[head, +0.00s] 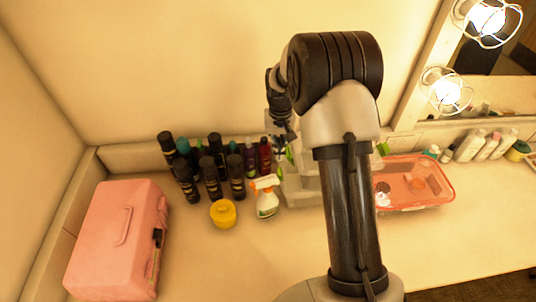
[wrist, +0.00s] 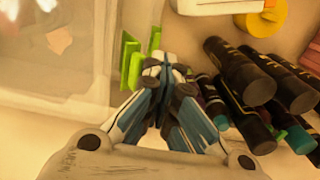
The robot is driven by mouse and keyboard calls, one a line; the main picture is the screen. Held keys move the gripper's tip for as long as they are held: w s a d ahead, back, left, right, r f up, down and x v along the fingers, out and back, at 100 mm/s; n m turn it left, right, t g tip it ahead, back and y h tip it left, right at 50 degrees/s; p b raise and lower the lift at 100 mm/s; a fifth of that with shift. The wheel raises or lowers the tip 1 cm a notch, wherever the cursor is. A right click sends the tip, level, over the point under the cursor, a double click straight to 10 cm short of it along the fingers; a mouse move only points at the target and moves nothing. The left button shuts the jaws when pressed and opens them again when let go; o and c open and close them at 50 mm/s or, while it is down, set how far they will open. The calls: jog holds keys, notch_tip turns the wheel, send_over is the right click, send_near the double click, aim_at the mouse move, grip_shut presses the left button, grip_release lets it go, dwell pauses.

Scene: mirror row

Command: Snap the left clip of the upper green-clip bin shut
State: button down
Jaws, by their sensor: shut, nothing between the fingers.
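The translucent clip bins (head: 302,188) are stacked on the counter, mostly behind my arm in the head view. In the wrist view a clear bin (wrist: 60,55) fills the left side. Green clips (wrist: 130,62) stick out from the bin side facing my gripper, and another green piece (wrist: 155,40) shows just beyond the fingertips. My gripper (wrist: 168,64) is shut and empty, its tips close beside the clips; I cannot tell whether they touch. In the head view my gripper (head: 281,142) is small and partly merged with the dark links. The upper clip's exact state is unclear.
Several dark bottles (head: 212,178) stand close left of the bins, with a spray bottle (head: 266,200) and a yellow jar (head: 223,213) in front. A pink case (head: 118,235) is at far left. A red-rimmed clear container (head: 425,203) lies right. The front counter is clear.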

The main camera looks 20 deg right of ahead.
jog(key=shift+s+d+r, duration=0.15)
jog(key=shift+d, duration=0.5)
jog(key=shift+r, duration=0.1)
jog(key=r+p, duration=0.1)
jog(key=r, duration=0.1)
jog(key=r+p, duration=0.1)
jog(key=p, duration=0.1)
jog(key=a+r+p, duration=0.1)
jog(key=r, duration=0.1)
jog(key=shift+r, duration=0.35)
dwell(0.5)
